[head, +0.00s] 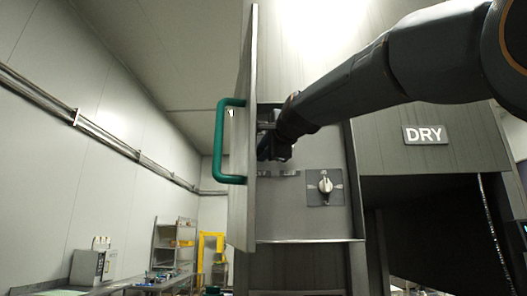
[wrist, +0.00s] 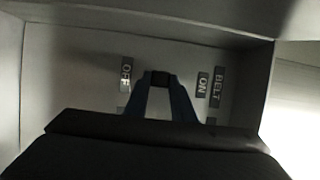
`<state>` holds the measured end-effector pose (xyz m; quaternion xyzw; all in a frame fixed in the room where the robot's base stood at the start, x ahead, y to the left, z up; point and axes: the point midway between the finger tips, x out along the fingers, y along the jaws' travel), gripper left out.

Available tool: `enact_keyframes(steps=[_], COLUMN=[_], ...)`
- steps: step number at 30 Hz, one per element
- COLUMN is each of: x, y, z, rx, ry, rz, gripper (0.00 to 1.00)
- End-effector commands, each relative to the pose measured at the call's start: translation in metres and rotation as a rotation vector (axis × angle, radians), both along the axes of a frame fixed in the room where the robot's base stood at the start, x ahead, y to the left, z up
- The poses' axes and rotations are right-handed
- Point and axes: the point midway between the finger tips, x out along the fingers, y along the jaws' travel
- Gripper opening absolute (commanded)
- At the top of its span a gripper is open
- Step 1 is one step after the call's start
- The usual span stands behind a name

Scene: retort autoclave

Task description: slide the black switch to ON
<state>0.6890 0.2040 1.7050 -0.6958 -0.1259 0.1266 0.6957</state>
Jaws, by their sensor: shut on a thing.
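My gripper (wrist: 160,88) reaches into a recessed grey box. In the wrist view its two blue fingers close on a small black switch (wrist: 161,78). The switch stands between the OFF label (wrist: 126,76) at the left and the ON label (wrist: 203,84) at the right, apart from both. The fingers hide the lower part of the panel and any slot. In the head view my gripper (head: 273,148) is dark, inside the box behind the open door's edge, and the switch cannot be made out.
The grey door (head: 243,205) with a green handle (head: 219,140) stands open left of my gripper. A rotary knob (head: 325,185) sits on the panel below right. A BELT label (wrist: 217,88) is beside ON. The box walls are close around my gripper. A DRY sign (head: 425,135) is at the right.

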Motion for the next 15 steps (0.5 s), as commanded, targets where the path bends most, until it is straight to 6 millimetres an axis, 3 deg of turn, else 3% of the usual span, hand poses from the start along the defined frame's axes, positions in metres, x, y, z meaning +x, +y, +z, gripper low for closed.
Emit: enact_keyframes(steps=[7, 15], x=[-0.001, -0.001], y=[0.0, 0.0], z=[0.027, 0.031], rx=[0.0, 0.002], ry=[-0.001, -0.005], rz=[0.0, 0.0], gripper=[0.0, 0.0])
